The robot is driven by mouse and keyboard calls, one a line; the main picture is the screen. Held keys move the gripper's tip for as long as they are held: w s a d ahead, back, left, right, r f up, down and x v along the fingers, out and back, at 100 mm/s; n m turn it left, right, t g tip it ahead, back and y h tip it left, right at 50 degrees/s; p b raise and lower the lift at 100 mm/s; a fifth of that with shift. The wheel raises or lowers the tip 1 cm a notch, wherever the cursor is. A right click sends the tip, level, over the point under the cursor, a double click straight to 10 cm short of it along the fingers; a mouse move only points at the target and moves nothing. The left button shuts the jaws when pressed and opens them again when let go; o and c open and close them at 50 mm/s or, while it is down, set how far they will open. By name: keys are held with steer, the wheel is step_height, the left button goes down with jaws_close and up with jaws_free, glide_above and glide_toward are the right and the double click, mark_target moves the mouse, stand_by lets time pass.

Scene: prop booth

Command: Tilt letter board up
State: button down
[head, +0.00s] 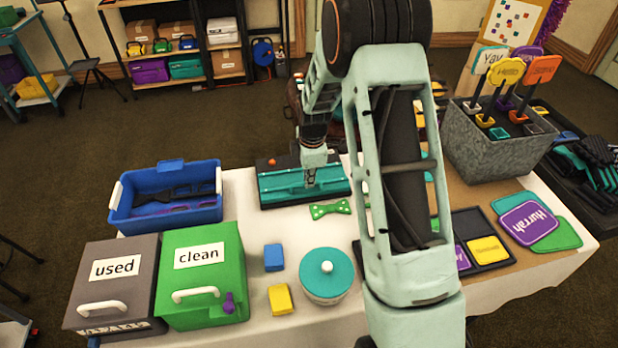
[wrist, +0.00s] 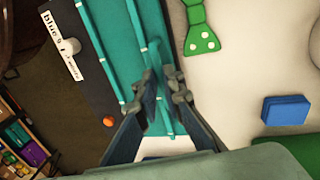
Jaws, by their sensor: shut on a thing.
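The letter board (head: 280,187) is a wide teal panel with pale-marked rails, at the back of the white-covered table in the head view. It looks low, and I cannot tell its exact tilt. In the wrist view the board (wrist: 98,30) runs from the top down to my fingers. My gripper (head: 314,184) reaches down onto the board right of its middle. In the wrist view my gripper (wrist: 154,88) is shut on the board at a teal rail. The fingers hide the exact contact.
A dark strip with an orange knob (wrist: 108,121) and a white label (wrist: 62,35) lies along the board. A green bow tie (head: 330,209) is close in front. A blue crate (head: 165,218) stands left; a metal planter (head: 492,155) stands right. White cloth is bare between small blocks.

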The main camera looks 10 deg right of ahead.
steer(key=shift+w+r, duration=0.1)
steer(key=shift+r, duration=0.05)
steer(key=shift+w+r+g+p, duration=0.5)
steer(key=shift+r+g+p, duration=0.2)
steer(key=shift+p, duration=0.5)
steer(key=shift+w+r+g+p, duration=0.35)
steer(key=shift+w+g+p, duration=0.25)
steer(key=shift+g, duration=0.2)
steer(key=shift+w+r, duration=0.8)
steer(key=shift+w, duration=0.35)
steer(key=c, duration=2)
jaws_free()
steer(key=shift+w+f, duration=0.15)
steer(key=shift+w, duration=0.05)
steer(key=shift+c, duration=0.2)
